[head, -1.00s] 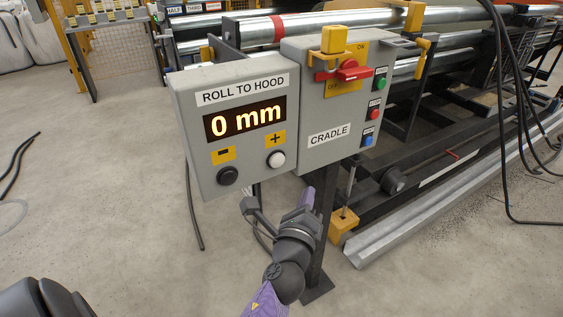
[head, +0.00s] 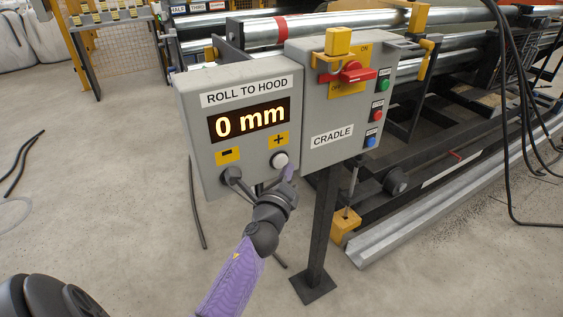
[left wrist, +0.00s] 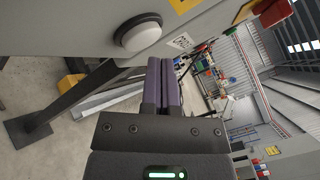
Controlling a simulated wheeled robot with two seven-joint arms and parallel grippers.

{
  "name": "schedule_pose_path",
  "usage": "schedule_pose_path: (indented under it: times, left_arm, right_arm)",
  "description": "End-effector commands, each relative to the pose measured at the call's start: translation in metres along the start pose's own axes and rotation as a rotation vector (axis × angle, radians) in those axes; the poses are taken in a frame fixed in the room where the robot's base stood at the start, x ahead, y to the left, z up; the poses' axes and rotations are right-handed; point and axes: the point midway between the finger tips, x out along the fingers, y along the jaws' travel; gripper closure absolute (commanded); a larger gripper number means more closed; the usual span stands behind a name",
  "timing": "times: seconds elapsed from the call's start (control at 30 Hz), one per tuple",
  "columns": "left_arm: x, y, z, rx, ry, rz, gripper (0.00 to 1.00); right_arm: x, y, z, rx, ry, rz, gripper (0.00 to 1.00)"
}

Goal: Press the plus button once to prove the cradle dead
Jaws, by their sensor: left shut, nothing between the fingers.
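The grey ROLL TO HOOD box (head: 190,115) faces me, with a lit display (head: 249,120) reading "0 mm". The white round plus button (head: 280,160) sits under a yellow plus label and shows large in the left wrist view (left wrist: 138,33). My right gripper is out of view.
The CRADLE box (head: 315,110) adjoins on the right, with a red switch handle (head: 352,74), a yellow block above it and green, red and blue buttons. A dark post (head: 321,225) stands below. Black cables hang at right. The floor at left is mostly clear.

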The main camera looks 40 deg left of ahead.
Motion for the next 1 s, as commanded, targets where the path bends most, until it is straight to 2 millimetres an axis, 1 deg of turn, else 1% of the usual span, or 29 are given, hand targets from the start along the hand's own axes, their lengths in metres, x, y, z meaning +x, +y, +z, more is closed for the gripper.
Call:
schedule_pose_path:
  times: [0.5, 0.77, 1.0]
  left_arm:
    - [-0.0002, -0.0002, -0.0002, 0.000, 0.000, 0.000, 1.00]
    - [-0.0002, -0.0002, -0.0003, 0.000, 0.000, 0.000, 1.00]
    - [-0.0002, -0.0002, -0.0003, 0.000, 0.000, 0.000, 1.00]
  right_arm:
    - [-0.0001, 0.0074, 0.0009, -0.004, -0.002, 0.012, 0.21]
    - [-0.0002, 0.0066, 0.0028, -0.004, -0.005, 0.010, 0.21]
    - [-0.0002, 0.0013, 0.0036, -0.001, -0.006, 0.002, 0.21]
